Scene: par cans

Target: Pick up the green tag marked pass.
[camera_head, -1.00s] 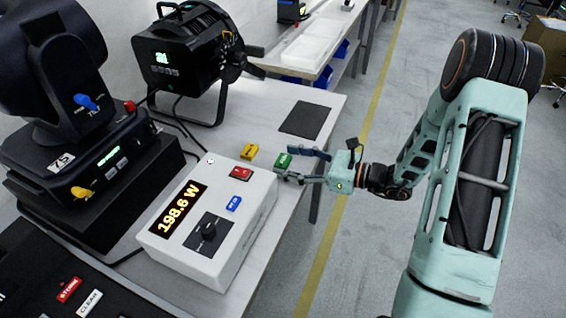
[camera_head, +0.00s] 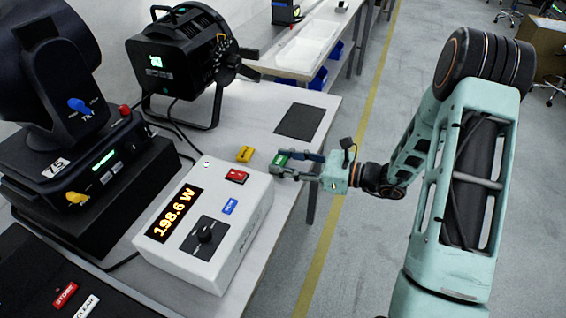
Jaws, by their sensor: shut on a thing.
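The green tag (camera_head: 280,160) is between the fingers of my gripper (camera_head: 288,166), just right of the white meter box. My gripper is shut on it, with one finger on the far side and one on the near side. The tag's lettering is too small to read. I cannot tell whether the tag touches the table or is slightly raised.
A yellow tag (camera_head: 244,154) lies on the table (camera_head: 262,108) behind the white meter box (camera_head: 190,255). A red tag (camera_head: 237,176) and a blue tag (camera_head: 229,207) lie on the box. A dark mat (camera_head: 300,121) lies farther back. A black par can (camera_head: 180,58) stands at the back left.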

